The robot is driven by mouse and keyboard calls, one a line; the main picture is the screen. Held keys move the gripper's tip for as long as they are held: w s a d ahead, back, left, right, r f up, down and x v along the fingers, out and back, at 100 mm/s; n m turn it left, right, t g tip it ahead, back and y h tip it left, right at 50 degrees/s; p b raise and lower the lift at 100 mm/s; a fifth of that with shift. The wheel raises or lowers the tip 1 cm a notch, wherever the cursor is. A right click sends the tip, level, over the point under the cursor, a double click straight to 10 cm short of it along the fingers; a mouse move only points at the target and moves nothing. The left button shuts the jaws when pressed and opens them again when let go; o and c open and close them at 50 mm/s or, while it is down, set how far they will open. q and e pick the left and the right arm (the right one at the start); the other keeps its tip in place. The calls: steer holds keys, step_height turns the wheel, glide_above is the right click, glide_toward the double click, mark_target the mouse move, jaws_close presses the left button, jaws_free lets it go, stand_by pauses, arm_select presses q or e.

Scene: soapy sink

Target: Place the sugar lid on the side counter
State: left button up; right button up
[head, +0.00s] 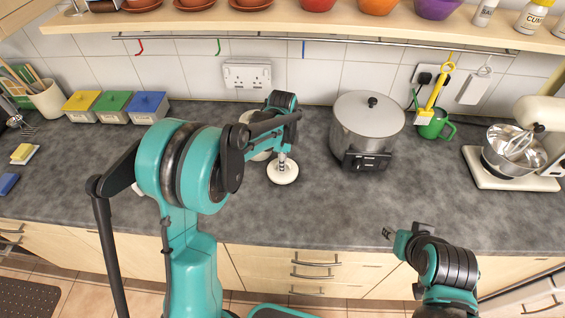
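A round cream-white lid (284,174), which looks like the sugar lid, is at the middle of the grey counter. My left gripper (282,154) points down over it, its fingers close together at the lid's centre, and looks shut on its knob. I cannot tell whether the lid touches the counter or hangs just above it. Behind my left arm a pale round container (247,117) shows only in part; it may be the sugar jar. My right gripper (389,234) is apart, at the counter's front edge, and looks empty; its finger opening is unclear.
A grey slow cooker (366,130) stands right of the lid, with a green mug (435,129) and a stand mixer (516,150) farther right. Three lidded boxes (115,105) stand at the back left. The counter (330,205) is clear in front.

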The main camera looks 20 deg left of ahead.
arm_select(q)
steer(key=shift+r, duration=0.2)
steer(key=s+r+n+t+p, duration=0.1)
steer(key=s+r+n+p, duration=0.15)
steer(key=r, duration=0.55)
steer(key=s+r+n+t+p, duration=0.1)
steer(key=s+r, duration=0.2)
steer(key=r, duration=0.4)
steer(key=s+a+f+n+t, duration=0.1)
steer(key=s+n+t, duration=0.4)
steer(key=s+n, duration=0.7)
steer(key=s, duration=0.4)
steer(key=shift+f, duration=0.3)
steer(key=shift+a, duration=0.1)
